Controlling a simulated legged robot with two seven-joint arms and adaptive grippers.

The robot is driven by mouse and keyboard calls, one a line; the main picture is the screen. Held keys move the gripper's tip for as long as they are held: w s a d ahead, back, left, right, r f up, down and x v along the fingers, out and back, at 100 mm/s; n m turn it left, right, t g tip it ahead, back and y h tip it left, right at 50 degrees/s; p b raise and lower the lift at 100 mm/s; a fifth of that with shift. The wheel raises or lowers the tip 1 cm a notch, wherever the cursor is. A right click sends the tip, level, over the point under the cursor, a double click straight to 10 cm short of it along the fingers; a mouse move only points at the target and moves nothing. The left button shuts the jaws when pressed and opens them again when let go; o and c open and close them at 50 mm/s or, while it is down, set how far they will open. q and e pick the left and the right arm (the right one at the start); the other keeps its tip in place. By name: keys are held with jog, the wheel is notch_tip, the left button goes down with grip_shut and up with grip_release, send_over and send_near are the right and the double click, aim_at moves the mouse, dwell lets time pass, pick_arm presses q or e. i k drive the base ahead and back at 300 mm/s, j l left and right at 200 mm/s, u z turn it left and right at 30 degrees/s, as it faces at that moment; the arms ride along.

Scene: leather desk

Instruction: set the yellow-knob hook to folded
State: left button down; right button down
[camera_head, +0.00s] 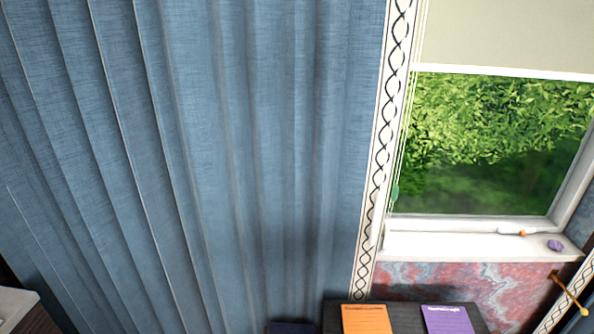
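A small brass-yellow hook (569,292) shows at the lower right edge of the view. Its arm slants down to the right across the patterned curtain trim, and a round yellow knob (584,311) is at its lower end. The hook's arm stands out from the wall beside the window. Its upper end meets a brownish mount on the red marbled wall. Neither of my grippers is in view.
A blue curtain (200,150) fills the left and middle. The window sill (450,246) bears a white-and-orange item (518,232) and a purple item (555,245). Below, a dark surface (404,318) holds an orange pad (366,319) and a purple pad (446,319).

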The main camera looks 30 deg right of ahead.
aim_at(584, 312)
jog(key=l+z, duration=0.35)
jog(key=i+l+z, duration=0.15)
jog(key=l+z, duration=0.2)
jog(key=i+l+z, duration=0.15)
jog(key=z, duration=0.2)
jog(key=l+z, duration=0.3)
jog(key=i+l+z, duration=0.1)
jog(key=l+z, duration=0.2)
jog(key=l, duration=0.15)
jog(key=i+l+z, duration=0.1)
jog(key=l+z, duration=0.25)
jog(key=i+l+z, duration=0.15)
jog(key=l+z, duration=0.15)
jog(key=i+l+z, duration=0.15)
jog(key=l+z, duration=0.15)
